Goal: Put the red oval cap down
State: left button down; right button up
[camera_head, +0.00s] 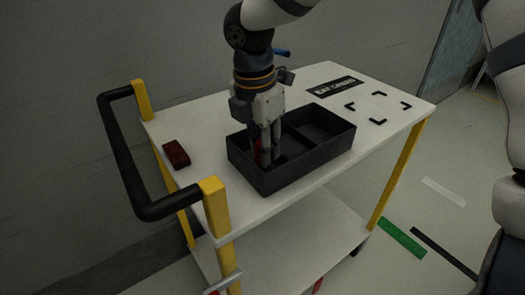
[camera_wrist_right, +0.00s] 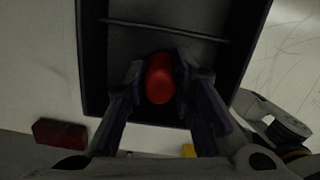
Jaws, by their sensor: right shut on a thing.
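The red oval cap (camera_wrist_right: 160,79) is between the fingertips of my right gripper (camera_wrist_right: 161,86) in the right wrist view. In the head view only a sliver of the cap (camera_head: 257,151) shows beside the fingers. My right gripper (camera_head: 266,158) points down into the left compartment of the black tray (camera_head: 310,163) and is shut on the cap. The tray's near wall and the fingers hide the cap's lower part, so I cannot tell whether it touches the tray floor. My left gripper is not in view.
The tray stands on a white cart top (camera_head: 205,123) with yellow posts and a black handle (camera_head: 123,159). A dark red block (camera_head: 176,154) lies left of the tray. A black label (camera_head: 335,86) and corner marks lie behind and right, where the top is clear.

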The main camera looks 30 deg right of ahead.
aim_at(257, 146)
jog(key=shift+f, duration=0.75)
jog(key=shift+f, duration=0.1)
jog(key=o, duration=0.9)
jog(key=shift+o, duration=0.2)
jog(key=r, duration=0.4)
jog(key=a+r, duration=0.1)
jog(key=r, duration=0.7)
jog(key=shift+s+a+r, duration=0.1)
jog(key=shift+s+a, duration=0.1)
